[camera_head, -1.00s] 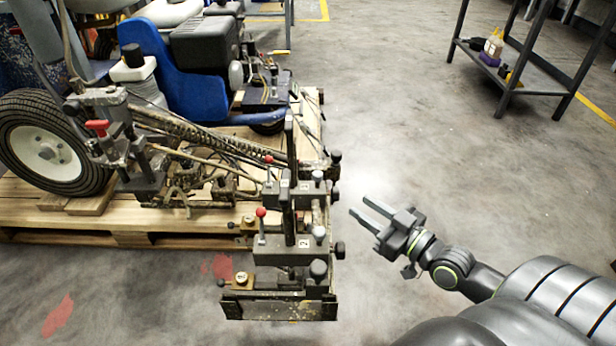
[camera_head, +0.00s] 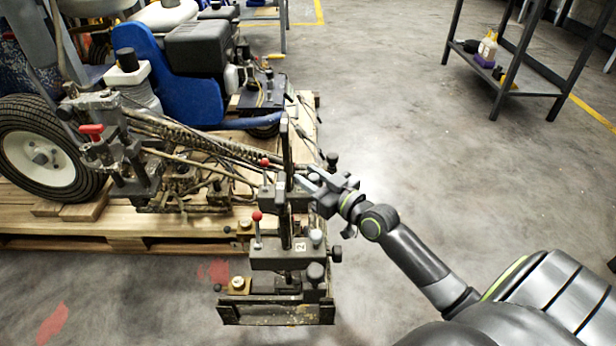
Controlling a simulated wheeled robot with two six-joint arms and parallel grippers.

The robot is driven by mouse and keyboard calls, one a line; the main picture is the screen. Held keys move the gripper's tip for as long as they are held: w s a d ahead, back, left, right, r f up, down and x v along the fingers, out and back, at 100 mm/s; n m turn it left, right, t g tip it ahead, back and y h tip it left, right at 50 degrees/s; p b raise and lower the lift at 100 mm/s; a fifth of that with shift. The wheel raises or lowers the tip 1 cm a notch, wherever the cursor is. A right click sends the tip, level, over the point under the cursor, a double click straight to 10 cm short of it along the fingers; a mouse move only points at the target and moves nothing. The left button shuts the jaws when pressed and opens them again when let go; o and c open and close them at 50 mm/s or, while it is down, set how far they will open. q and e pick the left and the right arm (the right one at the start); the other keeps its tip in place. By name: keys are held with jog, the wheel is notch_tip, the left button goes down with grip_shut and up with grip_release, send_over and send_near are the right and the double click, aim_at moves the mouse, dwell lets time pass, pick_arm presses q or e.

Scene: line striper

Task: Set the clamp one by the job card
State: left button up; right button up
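The line striper (camera_head: 185,95) stands on a wooden pallet, its front post (camera_head: 285,150) carrying two grey clamp blocks. The lower block (camera_head: 285,257) bears a "2", a red-tipped lever (camera_head: 257,228), a grey top knob (camera_head: 316,237) and a black side knob (camera_head: 335,254). The upper block (camera_head: 268,196) has a red-tipped lever (camera_head: 264,163); its number is not readable, and its right end is partly hidden by my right gripper. My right gripper (camera_head: 305,175) is open, its fingertips at the upper block's right end; contact cannot be told. My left gripper and a job card are not in view.
A spray-box plate (camera_head: 275,313) hangs at the bottom of the post, low over the floor. The pallet (camera_head: 120,225) lies under the machine. A dark shelf (camera_head: 530,82) with bottles stands at the upper right. Floor between is clear.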

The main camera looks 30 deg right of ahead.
jog(key=shift+w+a, duration=0.1)
jog(key=shift+w, duration=0.25)
grip_shut()
jog(key=shift+w+d+f+b, duration=0.15)
jog(key=shift+w+d+b, duration=0.4)
jog(key=shift+w+b, duration=0.3)
jog(key=shift+w+d, duration=0.15)
jog(key=shift+r, duration=0.25)
jog(key=shift+c, duration=0.5)
grip_release()
jog(key=shift+o, duration=0.5)
jog(key=shift+w+f, duration=0.1)
